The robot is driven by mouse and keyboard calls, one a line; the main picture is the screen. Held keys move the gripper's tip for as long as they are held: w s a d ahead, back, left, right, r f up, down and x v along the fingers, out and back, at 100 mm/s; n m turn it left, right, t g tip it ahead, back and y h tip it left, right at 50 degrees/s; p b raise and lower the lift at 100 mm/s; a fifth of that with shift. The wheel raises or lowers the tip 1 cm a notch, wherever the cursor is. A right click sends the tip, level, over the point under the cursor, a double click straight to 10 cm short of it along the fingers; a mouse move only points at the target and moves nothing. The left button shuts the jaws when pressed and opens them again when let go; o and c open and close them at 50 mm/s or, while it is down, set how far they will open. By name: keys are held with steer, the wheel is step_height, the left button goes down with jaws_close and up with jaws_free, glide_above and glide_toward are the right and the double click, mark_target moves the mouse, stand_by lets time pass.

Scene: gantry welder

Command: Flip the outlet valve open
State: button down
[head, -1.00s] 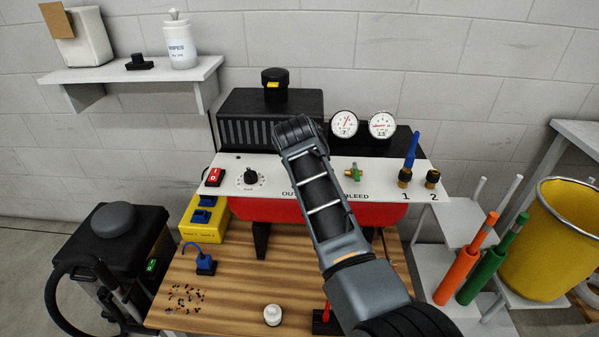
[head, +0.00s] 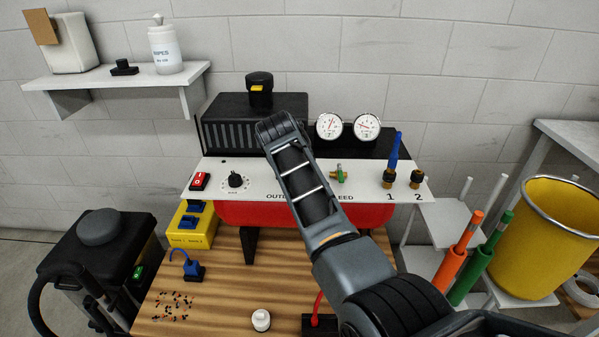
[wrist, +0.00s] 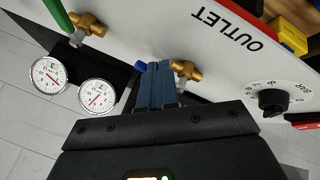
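The outlet valve shows in the wrist view as a brass body (wrist: 187,70) with a bit of blue handle (wrist: 140,68), beside the word OUTLET on the white panel. My gripper (wrist: 156,72) has its blue-grey fingers close together at this valve, in front of the handle and covering most of it. Whether the handle lies between the fingers or behind them I cannot tell. In the head view my arm hides the outlet valve and my gripper. The bleed valve, brass with a green handle (head: 340,175), stands to the right; it also shows in the wrist view (wrist: 88,24).
Two round gauges (head: 367,127) stand behind the panel (head: 290,180). A pressure knob (head: 236,181) and a red switch (head: 200,181) are at its left. Fittings 1 and 2 (head: 416,180) are at its right, 1 with a blue part upright. A wooden table (head: 215,300) lies below.

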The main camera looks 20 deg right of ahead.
steer(key=shift+a+r, duration=0.1)
steer(key=shift+a, duration=0.05)
steer(key=v, duration=0.7)
steer(key=shift+s+r, duration=0.2)
stand_by(0.4)
